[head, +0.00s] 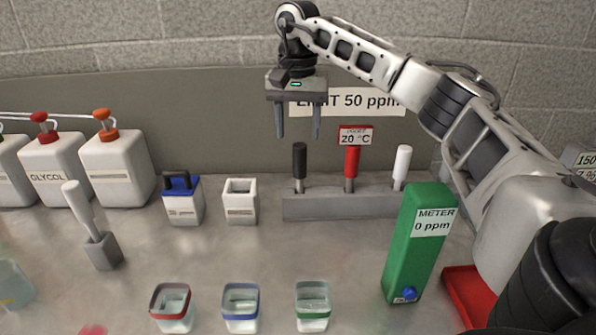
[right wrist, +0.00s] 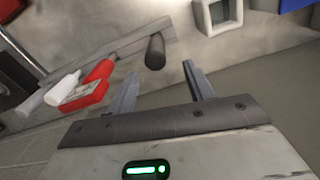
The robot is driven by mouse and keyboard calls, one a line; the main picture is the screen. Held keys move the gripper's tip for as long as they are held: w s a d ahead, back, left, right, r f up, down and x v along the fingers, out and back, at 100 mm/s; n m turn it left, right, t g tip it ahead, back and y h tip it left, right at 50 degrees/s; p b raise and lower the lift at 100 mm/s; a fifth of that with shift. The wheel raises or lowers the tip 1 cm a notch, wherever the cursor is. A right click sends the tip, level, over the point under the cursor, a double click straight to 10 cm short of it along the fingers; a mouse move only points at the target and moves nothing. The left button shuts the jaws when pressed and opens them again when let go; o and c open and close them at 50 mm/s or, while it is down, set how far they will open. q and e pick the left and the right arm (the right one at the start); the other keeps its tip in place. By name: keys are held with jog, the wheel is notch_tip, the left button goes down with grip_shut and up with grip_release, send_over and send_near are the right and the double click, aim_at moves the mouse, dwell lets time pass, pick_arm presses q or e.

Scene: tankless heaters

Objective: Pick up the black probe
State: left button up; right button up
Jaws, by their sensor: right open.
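The black probe (head: 299,162) stands upright at the left end of the grey rack (head: 330,207), its metal tip down in the rack. It also shows in the right wrist view (right wrist: 155,52), ahead of the fingers. My right gripper (head: 298,134) is open and empty, above the black probe and pointing down; its fingers also show in the right wrist view (right wrist: 160,82). A red probe (head: 351,165) with a "20 °C" tag and a white probe (head: 401,165) stand to the right in the same rack. My left gripper is not in view.
A green meter (head: 415,245) reading 0 ppm stands right of the rack, near a red tray (head: 468,294). A white open cup (head: 240,202) and a blue-topped container (head: 182,199) stand left. Glass cups (head: 241,308) stand in front. White jugs (head: 117,170) are far left.

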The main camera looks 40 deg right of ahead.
aim_at(300, 162)
notch_tip(300, 162, down, 3)
jog(key=shift+r, duration=0.1)
jog(key=shift+s+a+f, duration=0.1)
jog(key=shift+s+f, duration=0.15)
jog(key=shift+f, duration=1.1)
jog(key=shift+s+a+f, duration=0.1)
jog(key=shift+s+f, duration=0.1)
jog(key=shift+f, duration=1.1)
jog(key=c, duration=1.1)
